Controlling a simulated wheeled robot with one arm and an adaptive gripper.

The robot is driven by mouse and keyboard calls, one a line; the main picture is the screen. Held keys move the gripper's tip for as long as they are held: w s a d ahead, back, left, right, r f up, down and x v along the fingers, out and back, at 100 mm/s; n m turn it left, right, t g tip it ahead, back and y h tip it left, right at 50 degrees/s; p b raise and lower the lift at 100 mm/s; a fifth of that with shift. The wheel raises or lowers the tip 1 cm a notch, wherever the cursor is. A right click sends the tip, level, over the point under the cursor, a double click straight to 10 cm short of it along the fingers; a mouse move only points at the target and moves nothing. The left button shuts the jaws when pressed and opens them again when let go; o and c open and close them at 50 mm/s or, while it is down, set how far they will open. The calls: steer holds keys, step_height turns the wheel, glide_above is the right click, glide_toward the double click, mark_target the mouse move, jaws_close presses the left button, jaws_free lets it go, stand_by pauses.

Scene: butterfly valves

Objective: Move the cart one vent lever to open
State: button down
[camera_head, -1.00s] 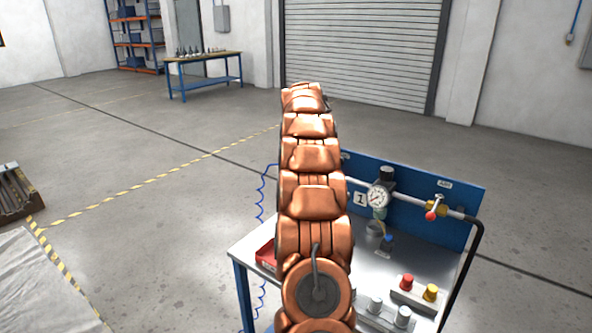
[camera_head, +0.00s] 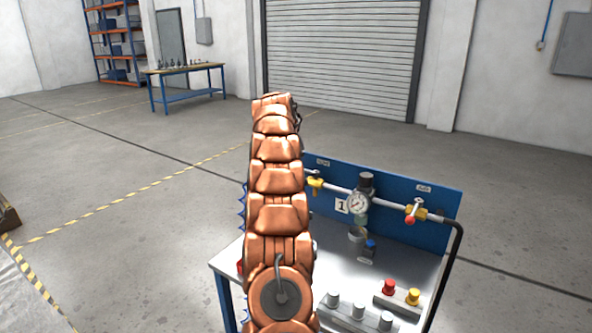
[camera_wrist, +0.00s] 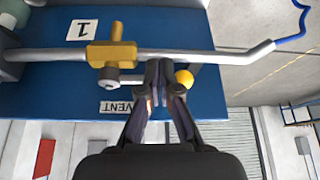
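Cart one's vent valve has a yellow body (camera_wrist: 110,55) on the grey pipe in the wrist view, above the VENT label (camera_wrist: 115,107). Its lever, with a yellow knob (camera_wrist: 184,78), lies roughly parallel to the pipe. My gripper (camera_wrist: 158,66) has its fingertips nearly together, overlapping the lever between the valve body and the knob. I cannot tell whether they touch it. In the head view the vent valve (camera_head: 315,184) shows just right of my arm; my gripper is hidden there.
The blue panel (camera_head: 390,205) also carries a gauge (camera_head: 357,204) and a red-knobbed valve (camera_head: 410,217). Red and yellow buttons (camera_head: 401,292) and grey knobs (camera_head: 358,312) stand on the cart top. Open floor lies left; a workbench (camera_head: 186,70) stands far back.

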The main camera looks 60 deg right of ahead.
steer(key=shift+a+f, duration=0.1)
stand_by(0.3)
steer(key=a+r+b, duration=0.4)
steer(key=a+r, duration=0.4)
steer(key=shift+r+b, duration=0.2)
steer(key=shift+b, duration=0.1)
stand_by(0.7)
steer(key=shift+w+a, duration=0.15)
